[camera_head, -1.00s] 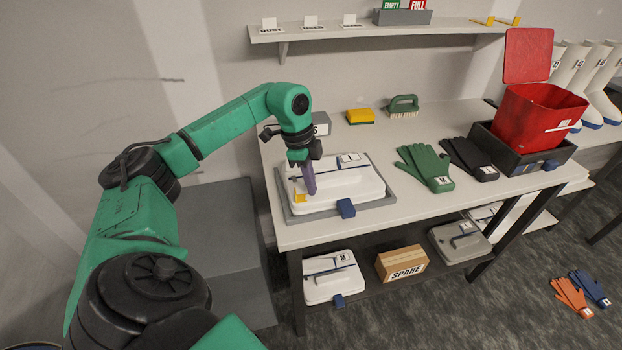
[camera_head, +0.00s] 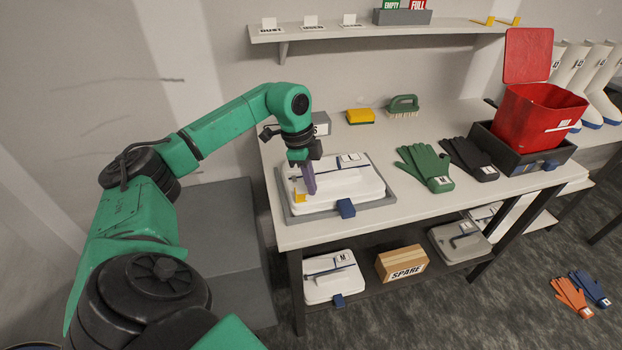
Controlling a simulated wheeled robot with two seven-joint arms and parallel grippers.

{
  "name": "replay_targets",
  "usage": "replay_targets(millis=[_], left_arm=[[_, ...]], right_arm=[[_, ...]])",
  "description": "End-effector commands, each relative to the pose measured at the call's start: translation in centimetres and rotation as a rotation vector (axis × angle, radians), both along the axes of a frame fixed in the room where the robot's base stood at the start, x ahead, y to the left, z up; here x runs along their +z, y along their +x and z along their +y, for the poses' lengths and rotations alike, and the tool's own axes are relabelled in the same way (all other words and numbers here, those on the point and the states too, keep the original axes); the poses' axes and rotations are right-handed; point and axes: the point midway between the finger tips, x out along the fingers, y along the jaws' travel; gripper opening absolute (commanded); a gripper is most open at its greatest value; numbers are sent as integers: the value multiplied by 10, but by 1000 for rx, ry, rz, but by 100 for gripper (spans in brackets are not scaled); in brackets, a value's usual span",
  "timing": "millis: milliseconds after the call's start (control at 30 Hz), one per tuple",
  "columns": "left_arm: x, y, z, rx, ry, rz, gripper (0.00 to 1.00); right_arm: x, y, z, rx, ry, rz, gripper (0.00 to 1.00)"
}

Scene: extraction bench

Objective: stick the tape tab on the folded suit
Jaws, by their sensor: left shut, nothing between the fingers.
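The folded white suit (camera_head: 345,191) lies on a grey tray (camera_head: 293,216) at the near left of the bench. A yellow tape tab (camera_head: 300,198) is at the left part of the suit, right beside the fingertips. My left gripper (camera_head: 311,191) points down over the suit's left part with its purple fingers shut and nothing between them. Its fingertips are at or just above the suit; I cannot tell if they touch the tab. My right gripper is not in view.
A blue block (camera_head: 346,208) sits at the tray's front edge. Green gloves (camera_head: 425,167), black gloves (camera_head: 470,158) and a red bin (camera_head: 540,118) stand to the right. A yellow sponge (camera_head: 360,117) and green brush (camera_head: 403,105) are at the back. A shelf (camera_head: 400,33) hangs above.

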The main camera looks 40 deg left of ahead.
Motion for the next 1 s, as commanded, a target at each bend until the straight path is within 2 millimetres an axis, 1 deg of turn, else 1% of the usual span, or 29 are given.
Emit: replay_targets(millis=[367,1000], left_arm=[[-1,0,0,0,0,0,0],[-10,0,0,0,0,0,0]], right_arm=[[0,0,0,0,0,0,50],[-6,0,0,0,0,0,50]])
